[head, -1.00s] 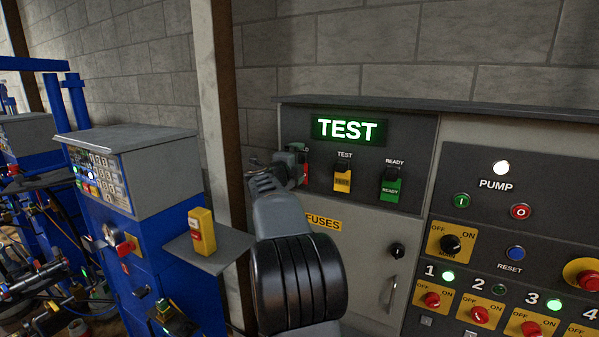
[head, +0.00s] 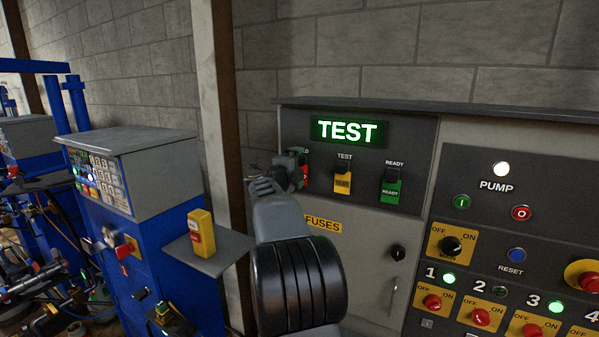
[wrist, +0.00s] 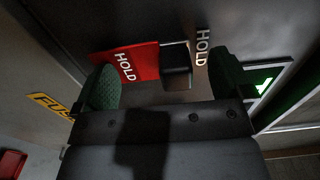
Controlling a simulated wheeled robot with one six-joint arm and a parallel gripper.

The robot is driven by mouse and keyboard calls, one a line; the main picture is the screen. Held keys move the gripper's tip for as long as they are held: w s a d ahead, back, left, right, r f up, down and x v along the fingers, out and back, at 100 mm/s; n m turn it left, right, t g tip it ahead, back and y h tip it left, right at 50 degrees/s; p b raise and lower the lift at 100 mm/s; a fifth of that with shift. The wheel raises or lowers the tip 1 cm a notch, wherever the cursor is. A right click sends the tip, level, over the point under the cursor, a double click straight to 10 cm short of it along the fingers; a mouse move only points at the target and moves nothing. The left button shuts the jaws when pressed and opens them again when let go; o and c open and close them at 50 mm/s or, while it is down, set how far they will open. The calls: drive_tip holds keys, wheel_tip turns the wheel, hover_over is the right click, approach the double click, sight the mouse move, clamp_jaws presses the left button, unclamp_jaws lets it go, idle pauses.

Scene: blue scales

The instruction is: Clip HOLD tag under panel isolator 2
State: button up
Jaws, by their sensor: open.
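The red HOLD tag (wrist: 125,62) hangs at its black holder (wrist: 177,68) under the HOLD label (wrist: 202,47) on the panel. In the head view only a strip of the red tag (head: 304,168) shows beside my gripper (head: 292,162). In the wrist view my gripper (wrist: 165,64) is open, its green pads on either side of the tag and holder; I cannot tell whether either pad touches. Panel isolator 2 is a red knob (head: 481,317) on a yellow plate, with a dark lamp beside its number. The place under it is mostly cut off by the frame edge.
A yellow TEST tag (head: 343,181) and a green READY tag (head: 391,190) hang right of my gripper. A lit TEST display (head: 347,131) is above. A grey shelf (head: 232,247) with a yellow block (head: 201,233) juts out at left, beside a pale post (head: 211,120).

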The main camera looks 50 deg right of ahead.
drive_tip(key=c, duration=0.9)
drive_tip(key=shift+f, duration=0.2)
drive_tip(key=c, duration=0.7)
drive_tip(key=shift+r, duration=0.1)
clamp_jaws()
drive_tip(key=shift+b+v, duration=0.7)
drive_tip(key=shift+v, duration=2.2)
